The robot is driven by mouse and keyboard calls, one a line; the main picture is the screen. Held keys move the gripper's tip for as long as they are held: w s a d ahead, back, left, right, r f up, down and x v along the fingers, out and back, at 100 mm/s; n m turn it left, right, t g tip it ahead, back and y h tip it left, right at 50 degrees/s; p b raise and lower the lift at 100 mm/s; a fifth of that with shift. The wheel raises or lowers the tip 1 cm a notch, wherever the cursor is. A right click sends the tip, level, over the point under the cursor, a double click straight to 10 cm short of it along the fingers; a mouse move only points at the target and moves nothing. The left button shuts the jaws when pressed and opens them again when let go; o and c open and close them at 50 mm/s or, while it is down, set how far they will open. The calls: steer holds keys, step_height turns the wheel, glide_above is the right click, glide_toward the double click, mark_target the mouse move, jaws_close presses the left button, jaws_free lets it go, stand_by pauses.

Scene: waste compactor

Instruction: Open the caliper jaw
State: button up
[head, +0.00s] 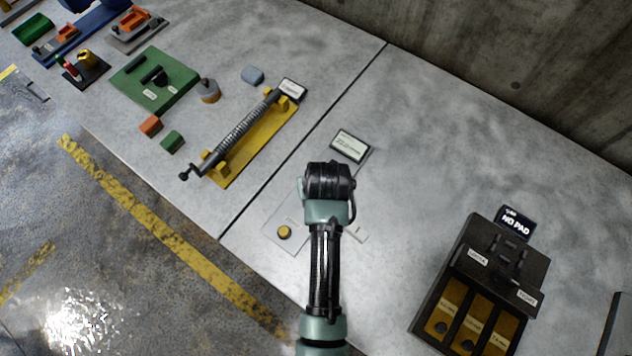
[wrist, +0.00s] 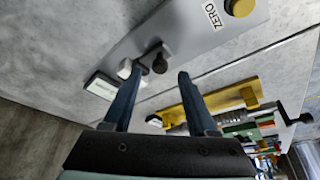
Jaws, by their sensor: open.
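A flat grey plate (wrist: 190,32) with a ZERO label (wrist: 213,16) and a round yellow button (wrist: 241,6) lies on the table; I take it to be the caliper's base. A dark knob (wrist: 160,64) stands on it, with a small white block (wrist: 124,69) beside it, partly behind one finger. My gripper (wrist: 159,73) is open and empty; the knob shows between its blue fingertips, and contact is not clear. In the head view the plate (head: 272,240) and its button (head: 284,232) show left of my arm, which hides the rest. I cannot tell which part is the jaw.
A small display sign (head: 350,146) stands behind the plate. A spring rod on a yellow base (head: 240,150) lies to the left, with other fixtures beyond. A dark NO PAD box (head: 480,275) stands right.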

steer(key=shift+x, duration=1.5)
steer(key=shift+r, duration=0.1)
jaws_close()
